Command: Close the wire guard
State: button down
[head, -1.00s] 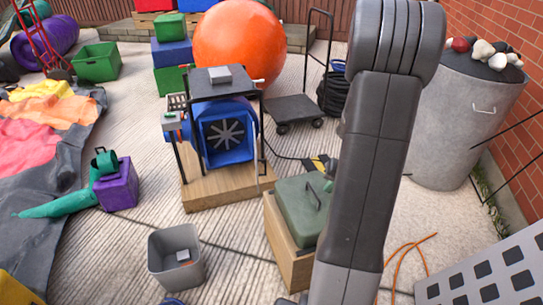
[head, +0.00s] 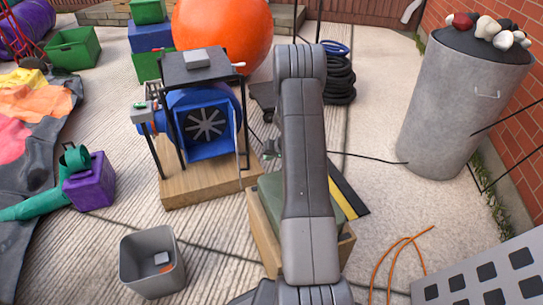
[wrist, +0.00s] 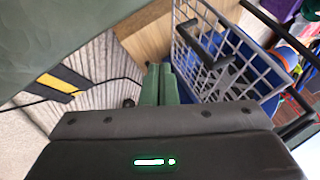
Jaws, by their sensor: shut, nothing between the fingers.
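The blue blower (head: 207,119) stands on a wooden base, its fan showing through the square front opening. The wire guard (head: 238,135) shows nearly edge-on at the right of that opening, swung out from it. In the wrist view the guard (wrist: 232,72) is a grey grid with a dark handle (wrist: 201,44), and blue housing shows behind it. My gripper (wrist: 160,72) has its green fingers shut together and empty, just left of the grid in that view. I cannot tell if they touch it. In the head view my gripper (head: 270,149) is mostly hidden by my arm.
A wooden crate with a green lid (head: 352,204) stands under my arm. A grey bin (head: 137,273) and a purple block (head: 90,185) are at left. A dark cable crosses the ground. A large grey drum (head: 445,110) stands right.

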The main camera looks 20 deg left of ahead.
jog(key=a+f+b, duration=0.1)
jog(key=a+f, duration=0.2)
jog(key=a, duration=0.3)
jog(key=shift+f, duration=0.2)
jog(key=shift+a, duration=0.15)
